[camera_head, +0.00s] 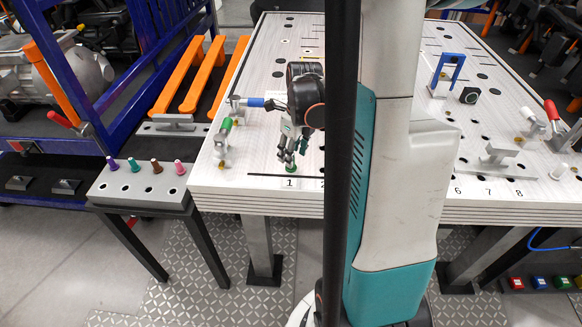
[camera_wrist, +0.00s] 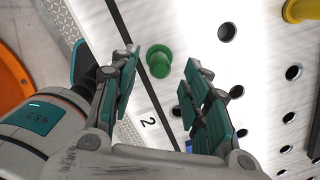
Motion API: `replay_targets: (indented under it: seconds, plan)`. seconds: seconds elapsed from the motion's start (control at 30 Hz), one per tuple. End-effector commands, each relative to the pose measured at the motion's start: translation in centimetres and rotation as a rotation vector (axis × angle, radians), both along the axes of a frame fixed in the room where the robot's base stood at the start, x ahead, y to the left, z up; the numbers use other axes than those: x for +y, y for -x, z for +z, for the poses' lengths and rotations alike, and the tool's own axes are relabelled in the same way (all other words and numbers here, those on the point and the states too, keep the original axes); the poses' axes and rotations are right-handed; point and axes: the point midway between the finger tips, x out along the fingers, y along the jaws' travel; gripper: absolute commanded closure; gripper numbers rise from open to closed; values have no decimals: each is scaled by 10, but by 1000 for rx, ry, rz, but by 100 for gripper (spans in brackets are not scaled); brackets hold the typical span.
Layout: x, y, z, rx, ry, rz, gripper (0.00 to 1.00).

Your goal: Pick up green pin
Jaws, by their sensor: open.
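The green pin (camera_wrist: 159,60) stands in the white perforated table top, with its round head and shaft showing in the wrist view. In the head view a small green pin (camera_head: 291,173) shows just under my gripper (camera_head: 287,157), near the label 1 at the table's front edge. In the wrist view my gripper (camera_wrist: 162,66) is open, with one finger to the left of the pin and one to the right. A gap shows on both sides, and I see no contact. The height of the fingertips relative to the pin is hard to tell.
A grey side stand (camera_head: 140,190) holds purple, teal, brown and pink pins. Toggle clamps with green (camera_head: 225,128) and blue (camera_head: 250,102) handles stand left of my gripper. A yellow part (camera_wrist: 302,10) shows at the wrist view's top right. My arm hides the table's middle.

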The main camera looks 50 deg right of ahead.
Motion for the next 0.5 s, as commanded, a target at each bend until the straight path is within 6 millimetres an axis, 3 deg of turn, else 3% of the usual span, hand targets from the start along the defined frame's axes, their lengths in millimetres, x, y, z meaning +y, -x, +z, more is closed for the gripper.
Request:
replay_targets:
  seconds: [0.2,0.5]
  plan:
    - [2,-6,-27,0,0,0,57]
    - [2,-6,-30,0,0,0,59]
